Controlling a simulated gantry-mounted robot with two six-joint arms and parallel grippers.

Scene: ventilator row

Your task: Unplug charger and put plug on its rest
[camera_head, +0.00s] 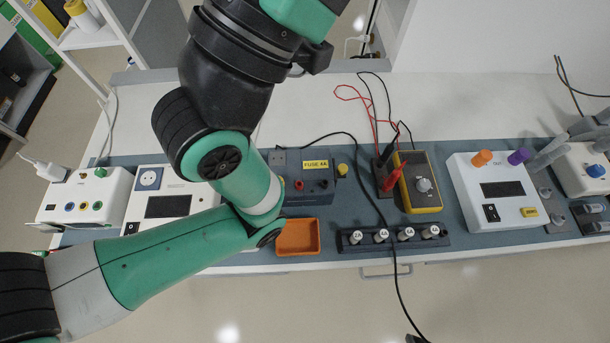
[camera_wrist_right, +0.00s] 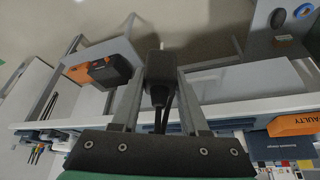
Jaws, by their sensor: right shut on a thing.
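My right gripper (camera_wrist_right: 161,70) is shut on a black plug (camera_wrist_right: 160,92) in the right wrist view, with dark cable trailing back between the fingers. In the head view a black cable (camera_head: 399,285) runs from the bench over its front edge to the bottom of the picture. A small dark piece shows there at the frame's edge; I cannot tell whether it is plug or gripper. My left gripper is outside both views. I cannot make out the plug's rest.
An orange tray (camera_head: 284,250), a fuse rack (camera_head: 350,239), a yellow multimeter (camera_head: 421,201) and a fuse tester (camera_head: 318,185) stand mid-bench. A white power supply (camera_head: 455,205) stands at right. A white plug (camera_head: 48,172) sits on the far-left unit. The front floor is clear.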

